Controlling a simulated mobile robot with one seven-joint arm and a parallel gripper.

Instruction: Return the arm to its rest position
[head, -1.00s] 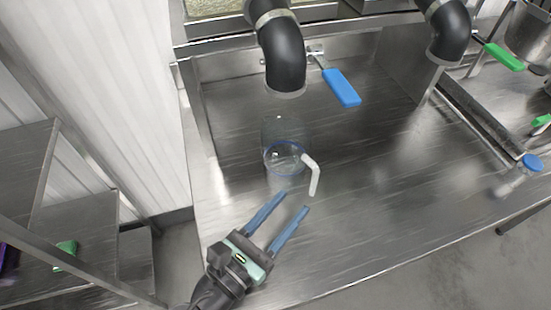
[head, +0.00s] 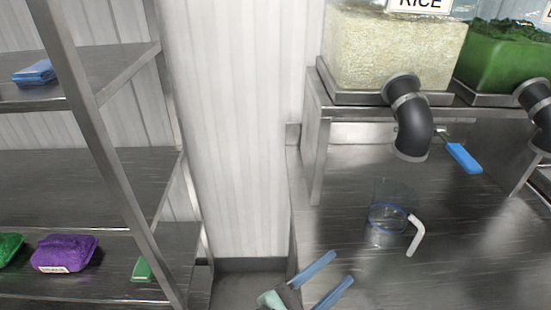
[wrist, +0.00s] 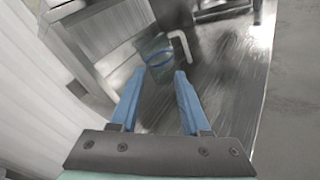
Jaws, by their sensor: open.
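My gripper (head: 323,279) is at the bottom of the head view, at the table's near left edge. Its two blue fingers are apart with nothing between them. In the wrist view the fingers (wrist: 156,98) point toward a clear jug with a blue band and a white handle. The jug (head: 388,217) stands upright on the steel table below the black rice spout, apart from my gripper. The jug also shows in the wrist view (wrist: 158,58). I cannot tell whether there is rice in it.
The rice bin (head: 393,47) feeds a black spout (head: 412,128) with a blue lever (head: 464,158). A green-filled bin (head: 505,60) stands right of it. Metal shelves (head: 75,185) at left hold a purple bag (head: 64,253) and other packs. A white wall (head: 235,130) stands between.

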